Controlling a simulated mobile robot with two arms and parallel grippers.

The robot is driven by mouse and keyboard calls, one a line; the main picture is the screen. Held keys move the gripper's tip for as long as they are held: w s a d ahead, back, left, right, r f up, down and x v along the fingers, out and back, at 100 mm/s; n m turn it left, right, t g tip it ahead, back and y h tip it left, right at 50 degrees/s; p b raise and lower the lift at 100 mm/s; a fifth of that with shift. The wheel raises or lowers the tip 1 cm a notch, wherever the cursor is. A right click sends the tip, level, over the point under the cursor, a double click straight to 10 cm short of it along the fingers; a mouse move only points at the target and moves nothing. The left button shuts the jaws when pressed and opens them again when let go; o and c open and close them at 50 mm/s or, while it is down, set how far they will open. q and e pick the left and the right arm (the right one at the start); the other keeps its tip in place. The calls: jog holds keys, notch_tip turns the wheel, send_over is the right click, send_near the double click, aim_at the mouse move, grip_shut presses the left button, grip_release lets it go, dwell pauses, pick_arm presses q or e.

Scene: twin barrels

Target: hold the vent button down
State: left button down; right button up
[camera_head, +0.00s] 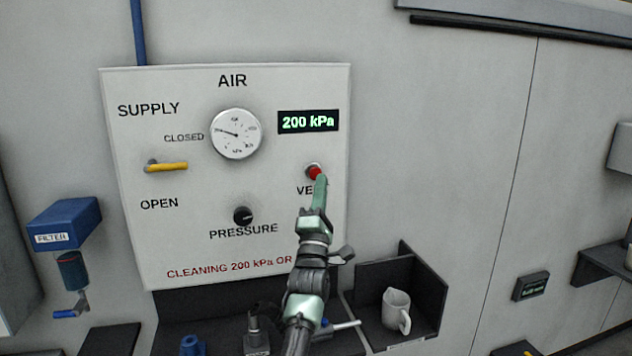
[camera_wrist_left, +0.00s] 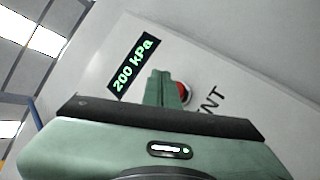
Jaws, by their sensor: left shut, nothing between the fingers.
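The red vent button (camera_head: 314,171) sits on the right side of the white AIR panel (camera_head: 130,105), under the digital display (camera_head: 308,121) that reads 200 kPa. My left gripper (camera_head: 321,180) is shut and empty, with its fingertips at the button's lower edge in the head view. In the left wrist view the fingers (camera_wrist_left: 163,88) cover part of the red button (camera_wrist_left: 184,91). I cannot tell whether the fingertips touch it or whether it is pressed in. The VENT label is partly hidden by the gripper. My right gripper is not in view.
The panel also carries a round gauge (camera_head: 236,133), a yellow supply lever (camera_head: 166,166) lying horizontal, near CLOSED, and a black pressure knob (camera_head: 243,215). A blue filter unit (camera_head: 65,222) is at the left.

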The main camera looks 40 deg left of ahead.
pick_arm(q)
jog(key=shift+w+a+b, duration=0.45)
jog(key=shift+w+a, duration=0.25)
jog(key=shift+a, duration=0.1)
dwell(1.2)
dwell(0.3)
jog(key=shift+w+a+b, duration=0.25)
jog(key=shift+a+b, duration=0.05)
jog(key=shift+b, duration=0.05)
jog(key=shift+w+a+b, duration=0.3)
jog(key=shift+a+b, duration=0.05)
jog(key=shift+b, duration=0.15)
dwell(0.7)
jog(key=shift+s+d+r, duration=0.1)
jog(key=shift+d, duration=0.05)
dwell(0.4)
jog(key=shift+s+d+p, duration=0.45)
jog(key=shift+s+d, duration=0.05)
